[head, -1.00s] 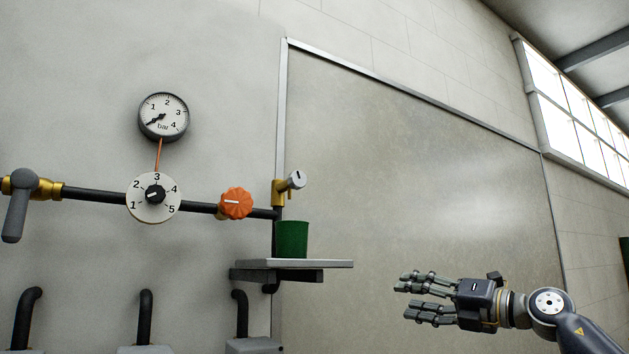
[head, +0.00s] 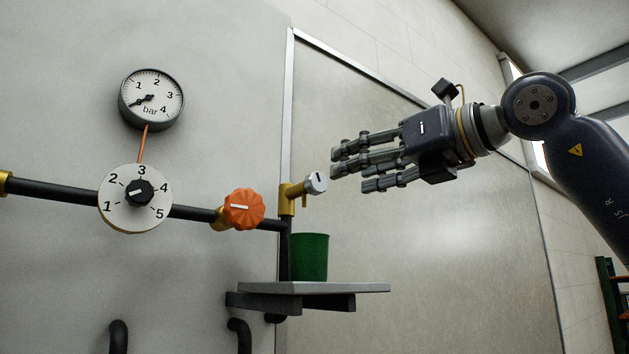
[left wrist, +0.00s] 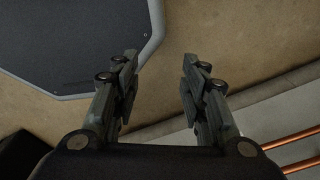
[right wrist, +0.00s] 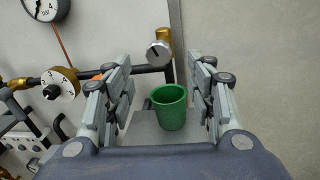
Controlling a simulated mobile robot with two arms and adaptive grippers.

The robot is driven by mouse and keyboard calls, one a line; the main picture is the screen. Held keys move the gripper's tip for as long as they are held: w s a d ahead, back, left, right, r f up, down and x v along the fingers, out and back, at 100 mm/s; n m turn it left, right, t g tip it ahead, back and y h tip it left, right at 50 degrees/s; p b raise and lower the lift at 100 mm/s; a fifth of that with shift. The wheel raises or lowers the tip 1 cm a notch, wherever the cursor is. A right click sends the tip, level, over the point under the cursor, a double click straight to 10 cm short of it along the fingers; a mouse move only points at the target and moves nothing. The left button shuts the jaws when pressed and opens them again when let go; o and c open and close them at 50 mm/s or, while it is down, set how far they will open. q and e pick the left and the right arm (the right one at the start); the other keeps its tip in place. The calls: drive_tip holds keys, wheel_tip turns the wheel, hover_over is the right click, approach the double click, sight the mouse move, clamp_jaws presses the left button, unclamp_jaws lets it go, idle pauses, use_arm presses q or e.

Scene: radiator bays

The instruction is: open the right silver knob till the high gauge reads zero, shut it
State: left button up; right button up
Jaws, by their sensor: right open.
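The silver knob (head: 317,183) sits on a brass valve (head: 288,200) at the right end of the dark pipe. It also shows in the right wrist view (right wrist: 158,52), between and beyond the fingers. The high gauge (head: 151,98) is marked in bar, and its needle points to the lower left, below the 1. My right gripper (head: 350,167) is open and empty, just right of the silver knob in the head view and apart from it. My left gripper (left wrist: 160,75) is open and empty in the left wrist view, over the floor.
A green cup (head: 309,257) stands on a grey shelf (head: 350,288) below the brass valve. An orange knob (head: 243,209) and a white numbered dial (head: 118,210) with a black knob sit further left on the pipe. Copper pipes (left wrist: 290,140) show in the left wrist view.

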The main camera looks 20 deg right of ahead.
sight(321, 181)
drive_tip(key=p+x, duration=0.2)
drive_tip(key=x, duration=0.3)
drive_tip(key=shift+w+a+r, duration=0.1)
drive_tip(key=shift+w+r, duration=0.05)
drive_tip(key=shift+r, duration=0.05)
drive_tip(key=p+x, duration=0.1)
drive_tip(key=x, duration=0.2)
drive_tip(key=shift+w+a+f, duration=0.15)
drive_tip(key=shift+w, duration=0.05)
drive_tip(key=shift+w+p, duration=0.25)
drive_tip(key=shift+p, duration=0.05)
drive_tip(key=shift+c, duration=0.7)
use_arm(q)
drive_tip(key=r, duration=0.4)
drive_tip(key=shift+w+a, duration=0.2)
drive_tip(key=shift+a, duration=0.1)
use_arm(e)
drive_tip(key=shift+s, duration=0.1)
drive_tip(key=c, duration=0.9)
